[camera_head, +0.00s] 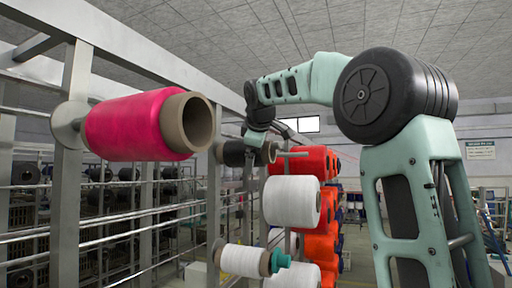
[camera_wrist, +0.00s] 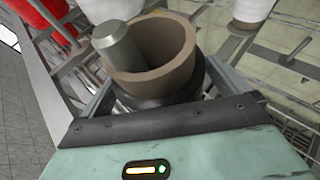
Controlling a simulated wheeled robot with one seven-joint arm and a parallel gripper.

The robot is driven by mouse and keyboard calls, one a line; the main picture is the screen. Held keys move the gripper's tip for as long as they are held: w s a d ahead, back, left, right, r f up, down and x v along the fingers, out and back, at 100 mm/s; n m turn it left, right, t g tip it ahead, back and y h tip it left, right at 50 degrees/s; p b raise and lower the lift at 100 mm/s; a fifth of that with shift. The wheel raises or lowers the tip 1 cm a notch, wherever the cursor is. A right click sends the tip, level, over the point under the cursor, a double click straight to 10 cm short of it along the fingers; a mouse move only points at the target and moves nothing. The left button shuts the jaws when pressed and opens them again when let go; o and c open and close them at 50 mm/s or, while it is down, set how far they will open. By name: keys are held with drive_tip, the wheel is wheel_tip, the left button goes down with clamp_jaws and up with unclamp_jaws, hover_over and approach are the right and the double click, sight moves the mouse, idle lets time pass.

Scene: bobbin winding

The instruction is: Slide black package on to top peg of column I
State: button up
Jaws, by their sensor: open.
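The black package (camera_head: 234,154) has a brown cardboard tube and lies level on the rack in the head view. In the wrist view its brown tube (camera_wrist: 178,50) opens toward the camera, with a little black yarn (camera_wrist: 172,94) below the rim. A grey metal peg (camera_head: 293,155) comes out of the tube's mouth; its end (camera_wrist: 117,43) shows against one side of the opening. The package sits around this peg. My gripper (camera_head: 258,138) is at the package, with its open fingers (camera_wrist: 165,92) on either side of it. The fingertips are hidden, and no column label is readable.
A pink package (camera_head: 130,124) sticks out from the near left frame. White (camera_head: 291,201) and red (camera_head: 312,160) packages hang below and beside the peg. A smaller white bobbin (camera_head: 242,260) is lower down. Rack posts and rails fill the left side.

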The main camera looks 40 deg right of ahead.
drive_tip(key=b+v, duration=0.3)
drive_tip(key=v, duration=1.4)
drive_tip(key=shift+s+r, duration=0.15)
drive_tip(key=shift+s+a, duration=0.1)
drive_tip(key=shift+a, duration=0.05)
